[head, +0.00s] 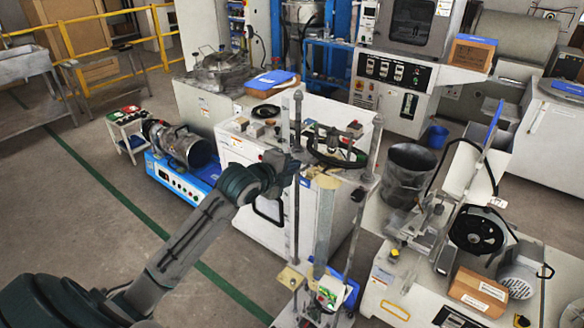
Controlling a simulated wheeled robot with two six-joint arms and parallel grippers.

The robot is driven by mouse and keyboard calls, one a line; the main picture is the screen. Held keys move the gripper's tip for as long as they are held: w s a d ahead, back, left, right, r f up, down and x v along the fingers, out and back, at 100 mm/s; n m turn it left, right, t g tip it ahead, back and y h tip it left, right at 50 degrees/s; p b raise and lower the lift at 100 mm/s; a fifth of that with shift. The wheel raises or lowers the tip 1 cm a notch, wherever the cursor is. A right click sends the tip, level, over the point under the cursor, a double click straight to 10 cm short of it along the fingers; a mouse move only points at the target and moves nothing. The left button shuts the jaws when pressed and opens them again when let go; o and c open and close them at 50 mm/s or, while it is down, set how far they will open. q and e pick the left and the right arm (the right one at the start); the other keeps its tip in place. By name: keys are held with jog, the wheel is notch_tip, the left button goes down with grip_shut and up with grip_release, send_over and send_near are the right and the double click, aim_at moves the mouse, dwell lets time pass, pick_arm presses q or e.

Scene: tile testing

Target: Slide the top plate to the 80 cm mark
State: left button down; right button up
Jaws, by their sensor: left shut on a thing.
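A tall test stand with upright metal rods (297,120) stands in the middle of the head view. Its top plate (350,178) spans the rods crosswise at about mid-height of the picture. A long grey vertical column (325,225) runs below the plate. My left arm reaches in from the lower left. My left gripper (294,163) is at the left end of the top plate, by the left rod, and is shut on the plate there. The fingertips are small and partly hidden. Scale marks are too small to read. My right gripper is not in view.
A white cabinet (232,150) with tools on top stands right behind the stand. A black bucket (406,172) and a machine with a black wheel (477,230) stand to the right. A blue-based machine (180,180) is on the left.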

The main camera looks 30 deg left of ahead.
pick_arm(q)
jog(key=shift+f+b, duration=1.65)
jog(key=shift+f, duration=1.35)
jog(key=shift+f+b, duration=0.5)
jog(key=shift+f, duration=0.4)
jog(key=c, duration=1.6)
grip_release()
jog(key=shift+o, duration=0.2)
jog(key=p+v, duration=0.5)
jog(key=v, duration=0.2)
